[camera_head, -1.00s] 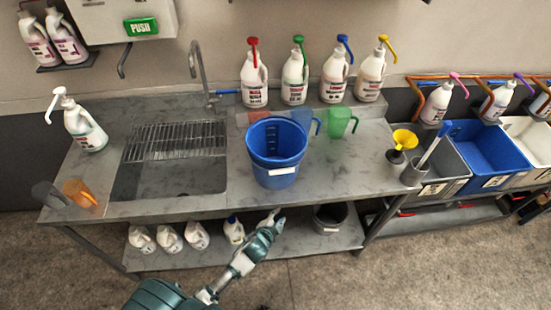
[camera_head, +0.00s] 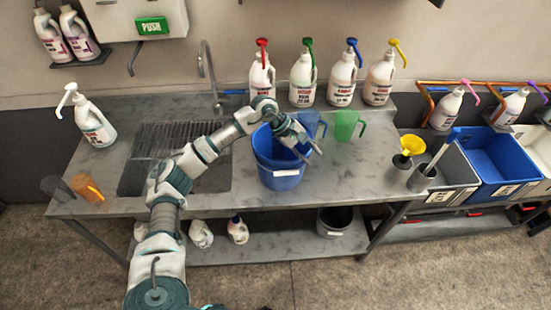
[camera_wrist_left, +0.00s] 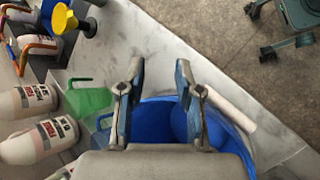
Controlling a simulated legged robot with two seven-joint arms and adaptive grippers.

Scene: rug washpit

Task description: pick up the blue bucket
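The blue bucket (camera_head: 282,179) stands upright on the grey counter, right of the sink, with a white label on its front. It also shows in the left wrist view (camera_wrist_left: 236,140), below and around the fingers. My left gripper (camera_head: 309,145) is over the bucket's top and hides part of its opening and rim. In the left wrist view the two fingers of this gripper (camera_wrist_left: 160,68) are apart, with nothing held between them. I cannot tell if they touch the bucket. My right gripper is not in view.
A clear blue jug (camera_head: 311,124) and a green jug (camera_head: 346,125) stand close behind and right of the bucket. Several white pump bottles (camera_head: 303,82) line the back ledge. The sink (camera_head: 150,172) is on the left. Bare counter (camera_head: 350,170) lies to the right.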

